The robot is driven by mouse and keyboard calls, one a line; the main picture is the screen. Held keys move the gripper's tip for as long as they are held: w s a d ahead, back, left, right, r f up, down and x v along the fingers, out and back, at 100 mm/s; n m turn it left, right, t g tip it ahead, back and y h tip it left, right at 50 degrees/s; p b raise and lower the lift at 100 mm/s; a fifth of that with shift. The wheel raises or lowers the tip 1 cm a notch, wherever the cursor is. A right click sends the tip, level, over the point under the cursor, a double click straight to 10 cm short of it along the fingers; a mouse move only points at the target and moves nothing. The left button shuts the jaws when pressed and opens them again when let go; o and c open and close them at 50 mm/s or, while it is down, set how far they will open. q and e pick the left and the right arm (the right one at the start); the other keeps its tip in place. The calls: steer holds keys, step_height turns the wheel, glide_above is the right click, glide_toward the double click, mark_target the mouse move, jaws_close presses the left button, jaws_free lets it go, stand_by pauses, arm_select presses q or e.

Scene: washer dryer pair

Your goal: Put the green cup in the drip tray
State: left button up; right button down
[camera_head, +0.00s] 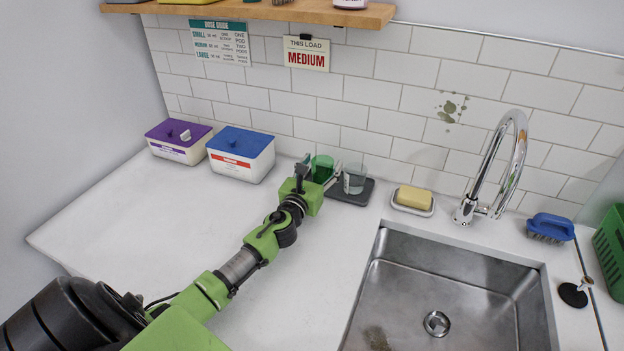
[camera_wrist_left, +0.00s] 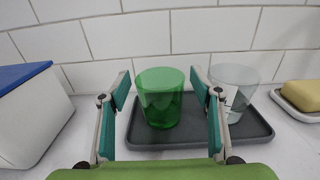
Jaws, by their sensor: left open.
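The green cup (camera_head: 322,167) is a translucent tumbler standing upright near the backsplash. In the left wrist view the green cup (camera_wrist_left: 160,98) stands on the left part of the dark grey drip tray (camera_wrist_left: 190,140), which also shows in the head view (camera_head: 350,198). My left gripper (camera_head: 319,174) is open, with its two fingers on either side of the cup; in the wrist view gaps show between the fingers (camera_wrist_left: 161,82) and the cup. My left arm partly hides the cup in the head view. My right gripper is not in view.
A clear cup (camera_head: 354,179) stands on the tray's right part. A yellow soap bar (camera_head: 414,196) on a dish lies right of it, then the faucet (camera_head: 495,175) and sink (camera_head: 450,290). Blue-lidded (camera_head: 240,155) and purple-lidded (camera_head: 178,142) boxes stand left. The left counter is clear.

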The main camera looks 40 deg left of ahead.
arm_select(q)
steer(key=v, duration=1.1)
steer(key=shift+b, duration=0.4)
steer(key=shift+f, duration=0.1)
